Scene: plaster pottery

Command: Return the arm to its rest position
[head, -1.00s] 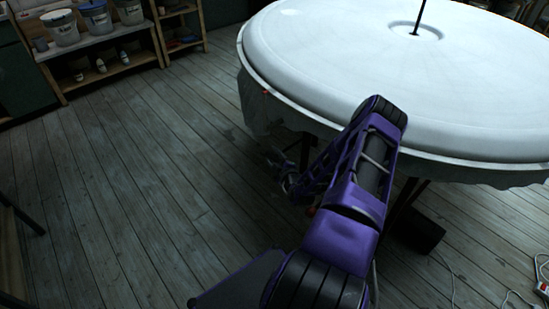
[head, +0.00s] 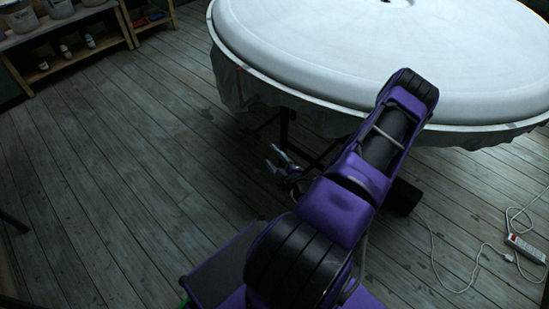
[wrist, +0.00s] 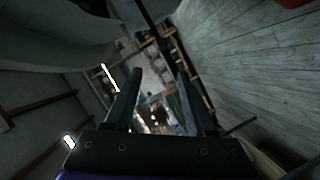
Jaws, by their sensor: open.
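My arm, purple and black, reaches from the bottom of the head view up to the edge of a large round white table, then bends back down beneath it. My gripper (head: 279,160) shows small and partly hidden behind the arm, low beside the table's draped edge and above the floor. In the wrist view my gripper (wrist: 160,84) has its two dark fingers apart with nothing between them.
The round white table (head: 330,50) fills the upper right, with dark legs under it. A power strip (head: 525,248) and white cables lie on the floor at right. A shelf with buckets (head: 60,8) stands at upper left. The plank floor (head: 110,170) at left is clear.

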